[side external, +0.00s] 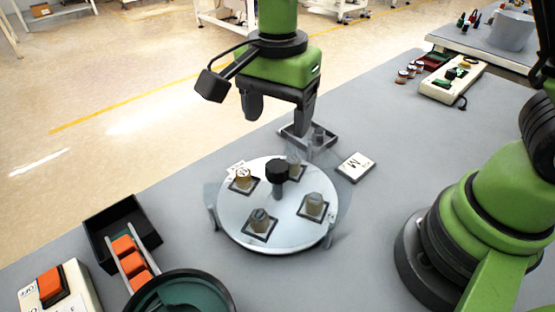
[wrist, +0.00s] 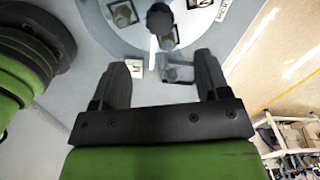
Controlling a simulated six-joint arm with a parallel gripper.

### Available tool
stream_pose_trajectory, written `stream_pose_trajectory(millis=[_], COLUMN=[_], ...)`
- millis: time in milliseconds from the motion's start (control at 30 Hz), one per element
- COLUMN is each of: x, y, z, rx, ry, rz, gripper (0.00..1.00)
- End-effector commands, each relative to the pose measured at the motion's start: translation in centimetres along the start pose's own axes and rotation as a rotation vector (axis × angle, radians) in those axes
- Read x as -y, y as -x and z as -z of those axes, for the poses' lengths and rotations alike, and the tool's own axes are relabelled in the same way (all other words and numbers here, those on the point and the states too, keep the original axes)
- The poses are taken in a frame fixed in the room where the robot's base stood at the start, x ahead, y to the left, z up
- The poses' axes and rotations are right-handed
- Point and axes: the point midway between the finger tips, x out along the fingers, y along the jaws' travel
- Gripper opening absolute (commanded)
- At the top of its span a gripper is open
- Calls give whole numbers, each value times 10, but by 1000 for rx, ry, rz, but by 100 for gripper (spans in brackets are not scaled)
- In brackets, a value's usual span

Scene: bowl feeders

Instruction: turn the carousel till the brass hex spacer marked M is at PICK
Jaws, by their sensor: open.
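The white carousel (side external: 278,230) is a round disc with a black centre knob (side external: 276,170) and several parts on dark square pads. One part, at the left rear, looks brassy (side external: 243,177), beside a small white label (side external: 235,166) that I cannot read. Others stand at the front (side external: 260,220), right (side external: 313,204) and rear (side external: 294,165); their marks are too small to read. My gripper (side external: 276,124) is open and empty, above and behind the carousel's rear edge. In the wrist view, the gripper (wrist: 163,82) has its fingers apart, with the knob (wrist: 160,18) beyond them.
A white card marked M (side external: 356,165) lies right of the carousel. A clear-walled holder with a grey piece (side external: 319,136) stands behind it. A black bin (side external: 122,222), orange blocks (side external: 132,262), a switch box (side external: 60,292) and a green bowl (side external: 182,292) are front left.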

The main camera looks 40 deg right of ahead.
Motion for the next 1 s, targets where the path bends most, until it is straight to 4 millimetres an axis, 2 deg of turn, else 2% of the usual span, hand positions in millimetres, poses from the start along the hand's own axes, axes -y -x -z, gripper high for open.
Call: stream_pose_trajectory(millis=[100,233,367,700,833,1000], x=[0,0,0,-1,-1,0], y=[0,-2,-14,-76,-91,-99], z=[0,0,0,0,0,0], rx=[0,0,1,1,0,0], ry=[187,280,295,292,290,290], rz=[0,-2,-5,-7,-4,-1], gripper=[69,69,69,69,69,69])
